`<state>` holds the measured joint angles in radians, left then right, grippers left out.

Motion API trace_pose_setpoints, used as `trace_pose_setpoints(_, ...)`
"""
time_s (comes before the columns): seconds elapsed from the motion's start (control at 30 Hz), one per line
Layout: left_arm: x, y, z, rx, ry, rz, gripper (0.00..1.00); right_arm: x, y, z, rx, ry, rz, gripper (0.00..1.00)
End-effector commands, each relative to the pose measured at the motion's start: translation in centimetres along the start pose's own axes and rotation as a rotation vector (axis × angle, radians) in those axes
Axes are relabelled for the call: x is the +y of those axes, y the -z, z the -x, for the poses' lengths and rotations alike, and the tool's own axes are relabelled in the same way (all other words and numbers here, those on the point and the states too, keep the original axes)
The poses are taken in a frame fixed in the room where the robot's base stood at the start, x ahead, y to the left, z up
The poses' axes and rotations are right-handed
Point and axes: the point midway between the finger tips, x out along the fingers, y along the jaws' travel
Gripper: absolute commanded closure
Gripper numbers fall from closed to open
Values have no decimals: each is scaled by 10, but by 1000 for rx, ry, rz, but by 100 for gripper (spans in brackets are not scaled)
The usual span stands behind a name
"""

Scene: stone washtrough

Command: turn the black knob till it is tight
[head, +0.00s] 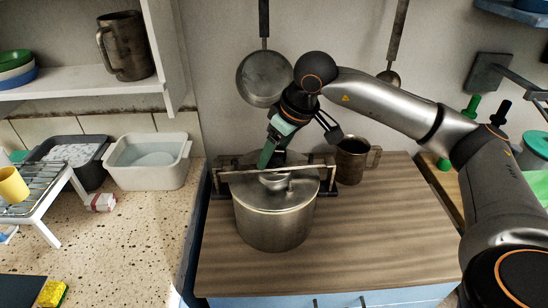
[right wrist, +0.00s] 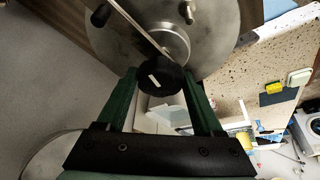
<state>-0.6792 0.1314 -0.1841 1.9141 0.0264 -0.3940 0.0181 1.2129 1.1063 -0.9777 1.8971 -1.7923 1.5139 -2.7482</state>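The black knob (right wrist: 164,79), with a white mark on it, shows in the right wrist view between my right gripper's green fingertips, which lie close against both sides of it. Behind it are the steel lid (right wrist: 215,30) and the clamp bar (right wrist: 138,27). In the head view the steel pot (head: 274,222) stands upright on the wooden top, with the bar (head: 300,169) across its lid. My right gripper (head: 267,157) reaches down at the far side of the lid; there the knob is hidden behind it. My left gripper is not in view.
A steel mug (head: 352,160) stands right behind the pot. A pan (head: 263,78) hangs on the wall close to my right wrist. A white basin (head: 150,178) sits on the speckled counter at left. The wooden top (head: 385,235) is clear to the pot's right.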

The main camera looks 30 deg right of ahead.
Motion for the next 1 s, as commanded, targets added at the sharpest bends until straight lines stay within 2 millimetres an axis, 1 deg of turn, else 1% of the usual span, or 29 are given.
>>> trace_pose_setpoints(0.03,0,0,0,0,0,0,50,0,0,0,0,0,0,38)
trace_pose_setpoints(0.2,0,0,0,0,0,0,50,0,0,0,0,0,0,57)
trace_pose_setpoints(0.23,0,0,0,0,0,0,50,0,0,0,0,0,0,59)
trace_pose_setpoints(0.37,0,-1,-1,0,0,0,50,-1,0,0,-1,-13,-32,60)
trace_pose_setpoints(0.47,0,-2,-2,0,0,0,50,-1,0,-1,1,-50,-120,60)
trace_pose_setpoints(0.77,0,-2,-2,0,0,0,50,-2,1,0,0,-187,-447,60)
trace_pose_setpoints(1.0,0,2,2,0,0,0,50,-1,2,1,0,-305,-731,60)
